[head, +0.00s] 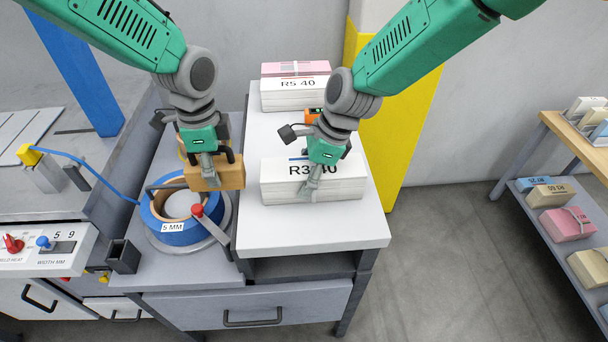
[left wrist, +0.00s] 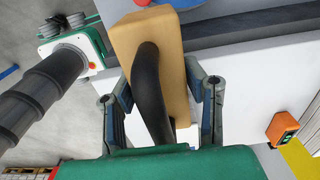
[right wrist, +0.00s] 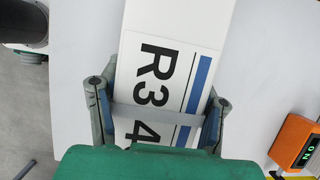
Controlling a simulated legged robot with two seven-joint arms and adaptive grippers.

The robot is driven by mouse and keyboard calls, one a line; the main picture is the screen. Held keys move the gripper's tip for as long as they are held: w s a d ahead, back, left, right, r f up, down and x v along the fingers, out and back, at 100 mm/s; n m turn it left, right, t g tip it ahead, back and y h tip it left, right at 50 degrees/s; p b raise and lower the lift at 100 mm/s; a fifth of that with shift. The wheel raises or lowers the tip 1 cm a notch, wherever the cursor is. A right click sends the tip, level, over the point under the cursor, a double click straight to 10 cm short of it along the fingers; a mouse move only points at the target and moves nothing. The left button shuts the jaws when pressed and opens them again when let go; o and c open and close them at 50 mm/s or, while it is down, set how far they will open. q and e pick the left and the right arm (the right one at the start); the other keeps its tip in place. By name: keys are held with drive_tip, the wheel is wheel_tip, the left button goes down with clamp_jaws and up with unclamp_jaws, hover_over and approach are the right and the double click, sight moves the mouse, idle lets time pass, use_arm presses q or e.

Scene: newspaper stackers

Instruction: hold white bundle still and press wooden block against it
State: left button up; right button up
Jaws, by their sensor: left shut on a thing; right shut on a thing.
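The white bundle (head: 340,190), labelled R3 40, lies on the white tabletop in the head view. My right gripper (head: 312,190) is over it, shut on its two sides. The right wrist view shows the label of the bundle (right wrist: 176,70) between the fingers. The wooden block (head: 234,178) is a tan bar with a black handle (left wrist: 150,90). My left gripper (head: 208,176) is shut on the block by its handle and holds it to the left of the bundle, above the blue roll's edge. A gap shows between block and bundle.
A blue strap roll (head: 170,232) with a red-knobbed lever (head: 197,210) sits left of the white tabletop (head: 310,230). A second bundle, R5 40 (head: 295,98), with a pink top, stands behind. An orange device (head: 312,115) sits near my right wrist. The tabletop's front is clear.

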use_arm(q)
drive_tip(key=shift+r, duration=1.85)
use_arm(e)
drive_tip(key=o, duration=1.8)
drive_tip(key=shift+c, duration=0.2)
drive_tip(key=v, duration=1.1)
drive_tip(key=shift+w+d+r, duration=0.1)
drive_tip(key=shift+d+r, duration=0.2)
